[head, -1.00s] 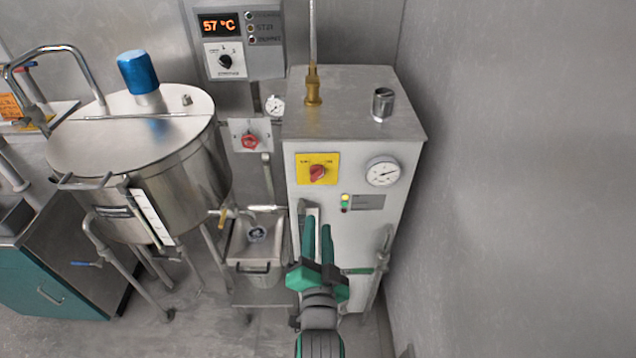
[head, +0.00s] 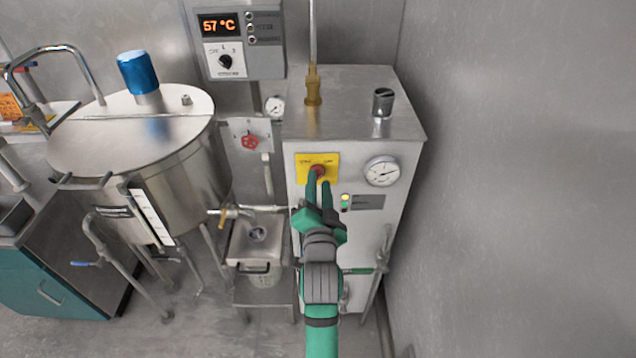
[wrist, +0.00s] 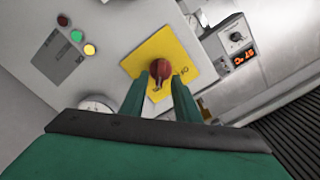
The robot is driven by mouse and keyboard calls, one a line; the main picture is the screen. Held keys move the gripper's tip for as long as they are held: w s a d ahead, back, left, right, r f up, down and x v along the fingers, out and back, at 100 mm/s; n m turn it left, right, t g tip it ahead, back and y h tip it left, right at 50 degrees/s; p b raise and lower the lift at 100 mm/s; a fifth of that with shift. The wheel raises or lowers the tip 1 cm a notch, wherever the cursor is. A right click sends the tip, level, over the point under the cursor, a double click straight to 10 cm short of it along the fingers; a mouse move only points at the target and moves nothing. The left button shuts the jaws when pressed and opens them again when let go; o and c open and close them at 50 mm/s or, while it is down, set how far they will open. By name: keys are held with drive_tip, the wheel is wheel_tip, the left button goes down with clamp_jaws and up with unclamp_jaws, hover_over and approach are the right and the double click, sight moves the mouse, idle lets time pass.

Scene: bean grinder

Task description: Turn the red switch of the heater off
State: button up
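The red switch (head: 317,171) sits on a yellow plate (head: 303,161) on the front of the grey heater cabinet (head: 375,225). In the wrist view the red knob (wrist: 160,68) shows on the yellow plate (wrist: 185,50), just beyond my two green fingers. My gripper (head: 319,178) is at the switch, its fingertips apart at the knob's lower edge in the head view. In the wrist view the fingertips (wrist: 160,80) stand on either side of the knob's near part. The frames do not show whether they touch it. A green lamp and a yellow lamp (head: 345,198) are lit beside the plate.
A round gauge (head: 382,171) is right of the switch. A control box (head: 238,40) reads 57 °C. A bare wall (head: 510,180) closes the right side.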

drive_tip(key=shift+w, duration=0.55)
clamp_jaws()
drive_tip(key=shift+a, duration=0.1)
